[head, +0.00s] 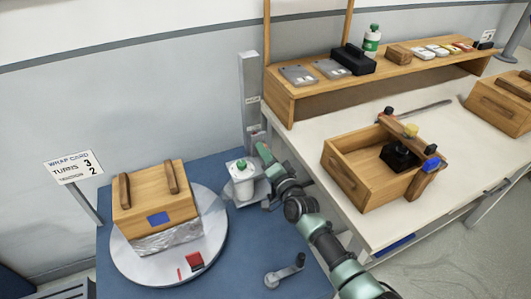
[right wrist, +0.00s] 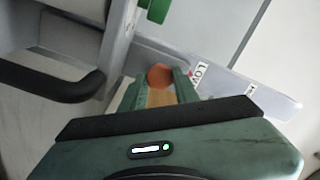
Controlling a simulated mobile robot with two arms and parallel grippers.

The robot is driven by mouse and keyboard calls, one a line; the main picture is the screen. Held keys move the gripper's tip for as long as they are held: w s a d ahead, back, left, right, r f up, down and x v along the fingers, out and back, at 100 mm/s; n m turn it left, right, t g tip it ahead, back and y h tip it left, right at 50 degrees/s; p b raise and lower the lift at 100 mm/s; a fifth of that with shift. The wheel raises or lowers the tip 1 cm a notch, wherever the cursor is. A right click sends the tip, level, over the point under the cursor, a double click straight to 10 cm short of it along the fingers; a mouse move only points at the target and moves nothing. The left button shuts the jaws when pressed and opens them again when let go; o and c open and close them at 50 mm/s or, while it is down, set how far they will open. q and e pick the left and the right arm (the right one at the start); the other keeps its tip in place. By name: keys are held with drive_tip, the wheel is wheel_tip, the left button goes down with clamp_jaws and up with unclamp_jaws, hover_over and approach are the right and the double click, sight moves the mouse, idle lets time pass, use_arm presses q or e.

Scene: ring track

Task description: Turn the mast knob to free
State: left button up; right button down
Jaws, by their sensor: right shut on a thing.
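The grey mast (head: 249,95) stands upright against the wall, with small labels on it. A carriage holding a white roll with a green top (head: 240,180) sits low beside the mast. In the right wrist view an orange-brown round knob (right wrist: 159,75) is between the fingertips of my right gripper (right wrist: 160,86), which is shut on it. A "LOW" label (right wrist: 201,76) shows just right of the fingers. In the head view my right gripper (head: 264,152) is by the mast's lower part and the knob is hidden. The knob's turn setting cannot be read. My left gripper is not in view.
A wrapped wooden crate (head: 155,205) stands on the round turntable (head: 217,240) at left. A crank (head: 284,272) lies at the front of the blue base. The bench (head: 310,138) at right bears an open wooden box (head: 345,180) and a shelf (head: 400,77).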

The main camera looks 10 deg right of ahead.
drive_tip(key=shift+f, duration=0.1)
drive_tip(key=c, duration=1.1)
unclamp_jaws()
drive_tip(key=shift+o, duration=0.2)
drive_tip(key=s+d, duration=0.1)
drive_tip(key=s, duration=0.6)
drive_tip(key=shift+s+d, duration=0.25)
drive_tip(key=shift+s, duration=0.1)
